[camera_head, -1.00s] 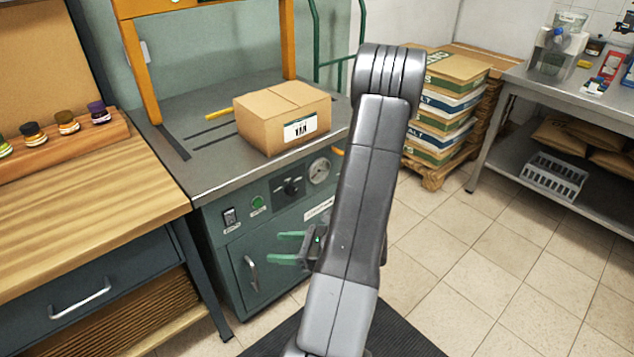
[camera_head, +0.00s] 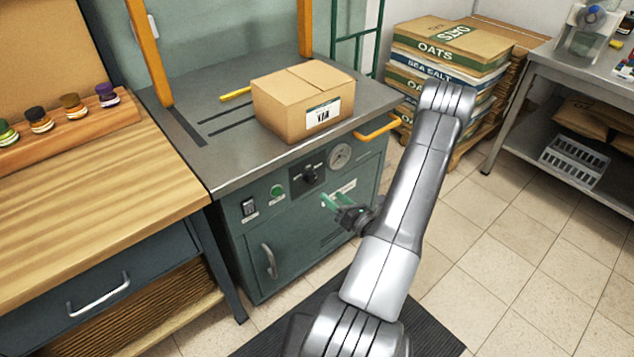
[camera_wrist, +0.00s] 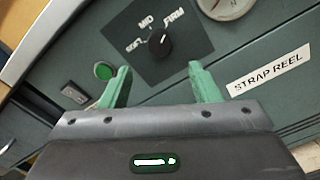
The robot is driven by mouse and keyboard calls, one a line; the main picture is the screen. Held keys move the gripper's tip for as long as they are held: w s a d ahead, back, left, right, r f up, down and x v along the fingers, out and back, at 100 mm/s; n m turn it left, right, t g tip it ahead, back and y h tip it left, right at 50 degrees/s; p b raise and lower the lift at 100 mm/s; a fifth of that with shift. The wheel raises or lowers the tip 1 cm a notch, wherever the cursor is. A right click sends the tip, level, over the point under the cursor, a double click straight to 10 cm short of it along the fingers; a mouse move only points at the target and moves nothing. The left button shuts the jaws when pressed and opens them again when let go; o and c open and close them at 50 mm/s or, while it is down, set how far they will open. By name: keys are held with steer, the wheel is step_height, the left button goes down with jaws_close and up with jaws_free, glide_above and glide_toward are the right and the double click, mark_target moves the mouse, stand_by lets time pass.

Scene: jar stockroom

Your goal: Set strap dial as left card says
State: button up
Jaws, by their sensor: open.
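The strap dial (camera_head: 310,174) is a black knob on a dark plate on the front of the green strapping machine (camera_head: 262,222). In the wrist view the dial (camera_wrist: 159,46) shows labels reading SOFT, MID and FIRM around its upper left side. In the wrist view the dial appears just beyond and between the fingertips (camera_wrist: 159,68). No card with a setting is readable in these views.
A green button (camera_head: 277,191), a switch (camera_head: 249,207) and a round gauge (camera_head: 340,156) sit close around the dial. An orange handle (camera_head: 378,127) juts from the machine's right edge. A cardboard box (camera_head: 292,113) stands on top. A wooden bench (camera_head: 90,190) is at left.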

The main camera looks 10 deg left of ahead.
mark_target(313, 180)
steer(key=x, duration=0.8)
steer(key=shift+w+a, duration=0.25)
steer(key=shift+a, duration=0.1)
steer(key=c, duration=1)
